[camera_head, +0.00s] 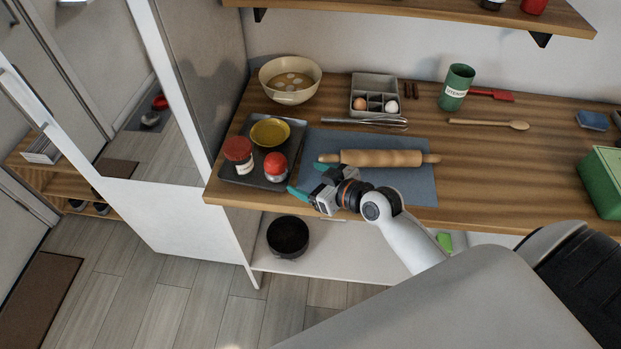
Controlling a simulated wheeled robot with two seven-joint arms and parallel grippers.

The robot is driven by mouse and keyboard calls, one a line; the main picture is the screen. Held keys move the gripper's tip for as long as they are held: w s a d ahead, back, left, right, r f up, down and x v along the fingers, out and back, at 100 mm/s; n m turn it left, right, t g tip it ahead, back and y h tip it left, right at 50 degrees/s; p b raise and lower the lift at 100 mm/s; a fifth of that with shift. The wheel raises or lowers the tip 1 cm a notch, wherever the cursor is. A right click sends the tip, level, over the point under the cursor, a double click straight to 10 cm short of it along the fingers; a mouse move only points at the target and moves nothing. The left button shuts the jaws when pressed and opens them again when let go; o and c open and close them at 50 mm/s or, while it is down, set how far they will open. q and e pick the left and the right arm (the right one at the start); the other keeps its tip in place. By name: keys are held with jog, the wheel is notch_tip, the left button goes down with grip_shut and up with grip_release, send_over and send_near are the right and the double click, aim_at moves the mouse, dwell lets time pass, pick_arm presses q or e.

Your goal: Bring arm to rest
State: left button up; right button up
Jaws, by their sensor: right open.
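My right gripper (308,181) is over the front edge of the wooden counter (475,185), with its teal fingertips spread apart and nothing between them. It points left, toward the dark tray, and its fingertips are close to the red-lidded shaker (275,167); whether they touch cannot be told. My white right arm reaches in from the lower right. My left gripper does not show.
The dark tray (237,174) also holds a red-lidded jar (238,154) and a yellow bowl (270,132). A rolling pin (380,158) lies on a blue-grey mat (417,186) behind my gripper. A black pot (288,236) sits on the lower shelf. A wall shelf (420,10) hangs above.

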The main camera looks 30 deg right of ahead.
dwell(0.4)
jog(key=shift+s+a+f, duration=0.15)
jog(key=shift+s+a, duration=0.05)
jog(key=s+a+f+m+g+h, duration=0.15)
jog(key=s+g, duration=0.35)
jog(key=s, duration=0.6)
jog(key=s+f+m+g+h, duration=0.1)
jog(key=s+f+g+h, duration=0.2)
jog(key=s, duration=0.9)
notch_tip(320, 180, down, 24)
jog(key=g, duration=0.2)
jog(key=s+d+f+g, duration=0.1)
jog(key=s+d+f, duration=0.2)
jog(key=s+f, duration=1.3)
jog(key=shift+s+f, duration=0.4)
jog(key=shift+n+h, duration=0.25)
